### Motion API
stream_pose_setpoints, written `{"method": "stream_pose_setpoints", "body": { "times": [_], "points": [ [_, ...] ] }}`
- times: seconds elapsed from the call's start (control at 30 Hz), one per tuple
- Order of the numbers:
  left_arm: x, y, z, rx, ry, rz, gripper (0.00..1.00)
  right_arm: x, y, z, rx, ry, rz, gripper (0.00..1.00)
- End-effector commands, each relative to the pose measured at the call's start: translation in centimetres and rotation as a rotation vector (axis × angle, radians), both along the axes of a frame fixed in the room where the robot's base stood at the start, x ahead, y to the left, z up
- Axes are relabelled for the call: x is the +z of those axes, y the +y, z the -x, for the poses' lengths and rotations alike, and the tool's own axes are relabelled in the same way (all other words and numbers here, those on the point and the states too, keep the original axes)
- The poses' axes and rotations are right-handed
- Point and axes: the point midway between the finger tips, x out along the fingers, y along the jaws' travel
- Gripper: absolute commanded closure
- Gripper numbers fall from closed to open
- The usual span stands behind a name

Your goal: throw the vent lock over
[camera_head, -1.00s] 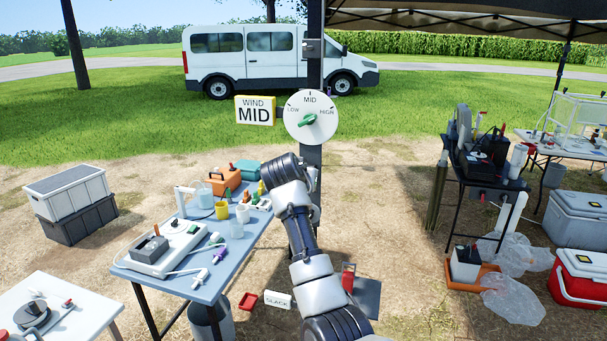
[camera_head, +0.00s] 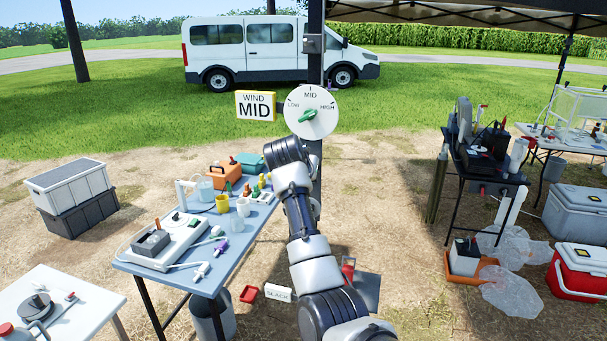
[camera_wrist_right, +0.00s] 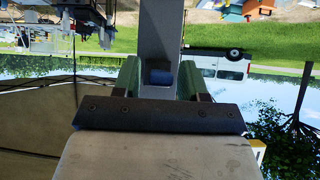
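I cannot pick out the vent lock for sure. In the right wrist view my right gripper (camera_wrist_right: 160,79) has two green fingers apart, on either side of the post. My left gripper is not in view.
A yellow-framed sign (camera_head: 255,106) reads WIND MID beside the dial. A blue-grey table (camera_head: 240,245) with instruments and cups stands left of my arm. A black table (camera_head: 485,178) and coolers (camera_head: 580,217) are at right. Open ground lies between.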

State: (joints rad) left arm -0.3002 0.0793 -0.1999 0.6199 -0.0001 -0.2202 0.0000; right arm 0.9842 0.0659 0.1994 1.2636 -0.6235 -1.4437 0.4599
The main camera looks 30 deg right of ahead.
Motion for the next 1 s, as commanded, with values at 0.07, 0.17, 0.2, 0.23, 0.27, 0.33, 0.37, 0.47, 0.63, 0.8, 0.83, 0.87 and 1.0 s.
{"method": "stream_pose_setpoints", "body": {
  "times": [0.07,0.17,0.2,0.23,0.27,0.33,0.37,0.47,0.63,0.8,0.83,0.87,1.0],
  "points": [
    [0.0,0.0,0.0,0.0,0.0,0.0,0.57,0.0,0.0,0.0,0.0,0.0,0.0,0.53],
    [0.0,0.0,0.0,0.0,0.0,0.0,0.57,0.0,0.0,0.0,-0.001,-0.001,0.001,0.53],
    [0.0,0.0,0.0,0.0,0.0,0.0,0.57,0.0,0.0,0.0,-0.001,-0.001,0.001,0.53],
    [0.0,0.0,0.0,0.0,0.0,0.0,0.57,0.0,0.0,0.0,-0.001,-0.001,0.001,0.53],
    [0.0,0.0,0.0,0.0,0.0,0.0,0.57,0.0,0.0,0.0,-0.001,-0.001,0.001,0.53],
    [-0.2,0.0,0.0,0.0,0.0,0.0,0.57,0.1,0.2,0.1,-0.001,-0.002,0.001,0.53],
    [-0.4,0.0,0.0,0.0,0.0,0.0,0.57,0.2,0.3,0.2,-0.001,-0.003,0.001,0.53],
    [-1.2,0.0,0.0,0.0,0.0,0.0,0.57,0.8,1.1,0.9,0.0,-0.006,0.0,0.53],
    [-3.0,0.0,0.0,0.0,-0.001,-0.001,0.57,2.9,3.2,2.6,0.001,-0.007,0.001,0.53],
    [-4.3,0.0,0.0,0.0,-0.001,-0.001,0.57,4.9,5.1,4.3,0.001,-0.006,-0.001,0.53],
    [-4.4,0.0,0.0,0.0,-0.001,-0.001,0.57,5.3,5.4,4.5,0.002,-0.006,0.0,0.53],
    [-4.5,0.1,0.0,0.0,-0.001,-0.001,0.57,5.5,5.6,4.7,0.002,-0.004,0.001,0.53],
    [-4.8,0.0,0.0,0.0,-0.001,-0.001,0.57,6.4,6.3,5.3,0.0,-0.002,-0.001,0.53]
  ]
}}
